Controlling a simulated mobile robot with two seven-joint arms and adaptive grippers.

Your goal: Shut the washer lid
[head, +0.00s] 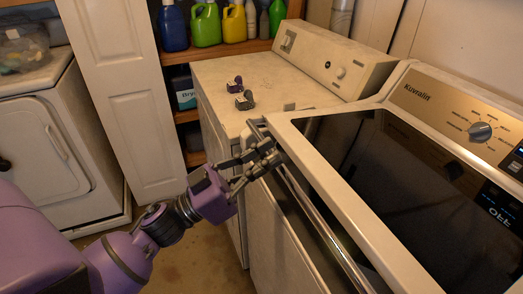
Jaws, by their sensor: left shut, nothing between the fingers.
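The washer (266,232) stands at the right, with a control panel and knob at its back. Its lid (400,180), a pale frame around dark glass, lies low over the top. A dark gap and a silver bar (327,232) show along its front edge; I cannot tell if the lid is fully down. My left gripper (270,150) is shut and empty at the lid's front left corner, touching or very close to the edge. My right gripper is not in view.
A second white machine (222,75) stands beyond the washer, with two small purple and grey objects (243,101) on top. A shelf behind holds several bottles (206,25). Another white machine (35,140) stands at the left. Some floor (195,252) is clear between.

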